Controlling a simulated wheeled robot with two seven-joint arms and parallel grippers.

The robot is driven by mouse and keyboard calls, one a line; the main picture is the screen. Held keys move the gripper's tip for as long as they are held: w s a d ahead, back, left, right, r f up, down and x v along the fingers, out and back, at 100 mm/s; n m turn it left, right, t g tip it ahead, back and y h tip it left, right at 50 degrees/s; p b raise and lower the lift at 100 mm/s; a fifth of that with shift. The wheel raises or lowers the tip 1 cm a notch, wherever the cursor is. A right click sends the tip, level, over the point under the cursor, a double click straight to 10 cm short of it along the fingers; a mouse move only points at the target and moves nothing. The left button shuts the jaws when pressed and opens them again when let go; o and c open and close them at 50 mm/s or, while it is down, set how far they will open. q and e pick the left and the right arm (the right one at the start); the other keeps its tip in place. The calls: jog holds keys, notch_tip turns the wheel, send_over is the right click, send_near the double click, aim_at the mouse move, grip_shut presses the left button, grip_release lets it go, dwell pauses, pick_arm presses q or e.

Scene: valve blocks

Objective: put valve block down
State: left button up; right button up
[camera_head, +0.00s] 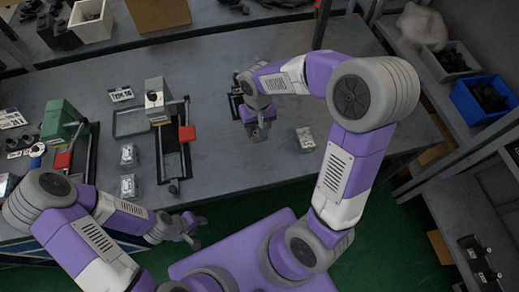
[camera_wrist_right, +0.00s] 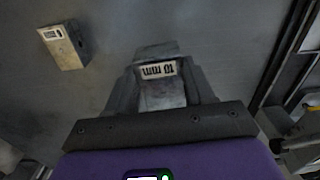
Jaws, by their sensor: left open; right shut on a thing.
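My right gripper (camera_head: 259,132) is over the grey table (camera_head: 225,165), pointing down. In the right wrist view it is shut on a grey metal valve block (camera_wrist_right: 162,94) with a white "10 mm" label. In the head view that block is mostly hidden by the gripper, and I cannot tell whether it touches the table. Another valve block (camera_head: 305,139) stands to the right of the gripper; it also shows in the wrist view (camera_wrist_right: 66,46), apart from the held one. Two more blocks (camera_head: 128,155) (camera_head: 129,187) stand at the left. My left gripper (camera_head: 188,229) is open and empty by the table's front edge.
A black fixture (camera_head: 235,105) lies just left of the right gripper. A clamp with a red part (camera_head: 187,133) and a green machine (camera_head: 62,120) stand further left. A blue bin (camera_head: 482,98) is on the right shelf. The table's right part is mostly clear.

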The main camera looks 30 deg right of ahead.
jog(key=shift+s+d+r+m+b, duration=0.15)
jog(key=shift+s+d+m+b, duration=0.25)
jog(key=shift+s+d+b, duration=0.5)
pick_arm(q)
notch_tip(320, 180, down, 7)
jog(key=b, duration=0.3)
jog(key=shift+r+b, duration=0.15)
jog(key=shift+b, duration=0.2)
pick_arm(e)
notch_tip(320, 180, down, 9)
jog(key=shift+w+d+f, duration=0.1)
jog(key=shift+w+f, duration=0.05)
jog(key=shift+f, duration=0.05)
jog(key=shift+f, duration=0.1)
jog(key=shift+f, duration=0.15)
jog(key=o, duration=1.4)
jog(key=shift+c, duration=0.2)
jog(key=shift+r, duration=0.2)
notch_tip(320, 180, up, 12)
jog(key=p, duration=0.4)
pick_arm(q)
notch_tip(320, 180, up, 4)
jog(key=shift+f, duration=0.1)
jog(key=shift+s, duration=0.1)
